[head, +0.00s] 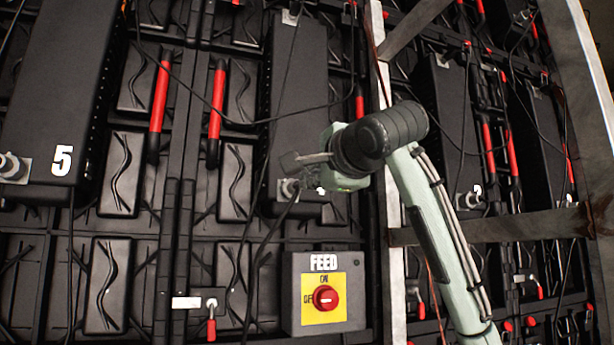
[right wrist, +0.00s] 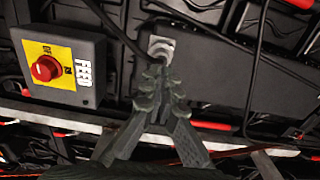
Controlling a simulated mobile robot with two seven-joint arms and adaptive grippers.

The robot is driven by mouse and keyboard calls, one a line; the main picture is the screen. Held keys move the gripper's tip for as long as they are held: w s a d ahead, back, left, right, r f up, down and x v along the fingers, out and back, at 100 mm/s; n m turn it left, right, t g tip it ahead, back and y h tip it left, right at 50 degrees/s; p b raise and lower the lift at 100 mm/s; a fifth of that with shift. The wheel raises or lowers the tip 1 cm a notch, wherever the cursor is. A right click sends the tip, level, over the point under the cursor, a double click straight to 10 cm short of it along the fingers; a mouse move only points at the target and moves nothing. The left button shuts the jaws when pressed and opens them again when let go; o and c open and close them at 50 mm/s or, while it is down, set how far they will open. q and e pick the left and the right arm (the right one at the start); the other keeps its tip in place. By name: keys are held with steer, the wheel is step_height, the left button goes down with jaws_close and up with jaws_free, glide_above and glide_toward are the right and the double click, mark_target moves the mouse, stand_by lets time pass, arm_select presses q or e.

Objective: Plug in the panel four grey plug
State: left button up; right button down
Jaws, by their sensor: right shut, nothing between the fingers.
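The panel between the one marked 5 and the one at right, panel four (head: 300,85), is a tall black box. Its number is hidden. A grey plug or connector (head: 290,187) sits at its lower end, and a black cable runs down from it. In the right wrist view the grey connector (right wrist: 160,47) shows just beyond my fingertips, with the cable (right wrist: 118,32) reaching it from the upper left. I cannot tell whether the plug is fully seated. My right gripper (head: 291,163) is shut and empty, close in front of the connector. Its fingertips (right wrist: 160,84) meet in the right wrist view. My left gripper is out of view.
A FEED box (head: 293,315) with a red knob (head: 325,297) on a yellow plate is below the connector. Panel 5 (head: 55,95) is at left. Red handles (head: 216,100), loose cables and a metal frame post (head: 398,290) surround the area.

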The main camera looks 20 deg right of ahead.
arm_select(q)
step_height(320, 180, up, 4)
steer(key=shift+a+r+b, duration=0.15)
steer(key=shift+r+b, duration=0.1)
steer(key=shift+b, duration=0.8)
arm_select(e)
steer(key=s, duration=1)
steer(key=shift+s+d, duration=0.15)
steer(key=shift+d, duration=0.05)
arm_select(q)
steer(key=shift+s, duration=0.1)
